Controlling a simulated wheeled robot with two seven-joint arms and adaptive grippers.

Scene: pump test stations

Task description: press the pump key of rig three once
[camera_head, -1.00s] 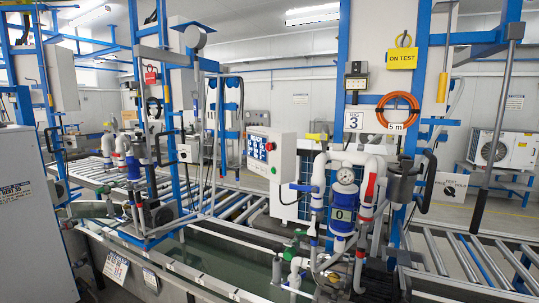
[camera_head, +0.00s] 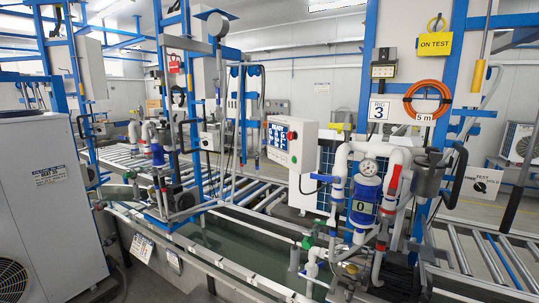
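Rig three is marked by a white sign with a 3 (camera_head: 378,109) on a blue post right of centre. A white control box (camera_head: 305,151) stands left of that post. Its face carries a blue key panel (camera_head: 277,137), seen at an angle, with a red button (camera_head: 291,136) at its right edge. The single keys are too small to read. Beside the box is the pump piping with a round gauge (camera_head: 369,167) and a blue cylinder (camera_head: 364,198) marked 0. Neither of my grippers is in view.
A roller conveyor (camera_head: 470,255) runs behind the rigs. A water trough (camera_head: 215,240) lies in front, with a metal rim. A grey cabinet (camera_head: 45,210) stands at the left. An orange hose coil (camera_head: 428,100) and a yellow ON TEST tag (camera_head: 434,44) hang at the right.

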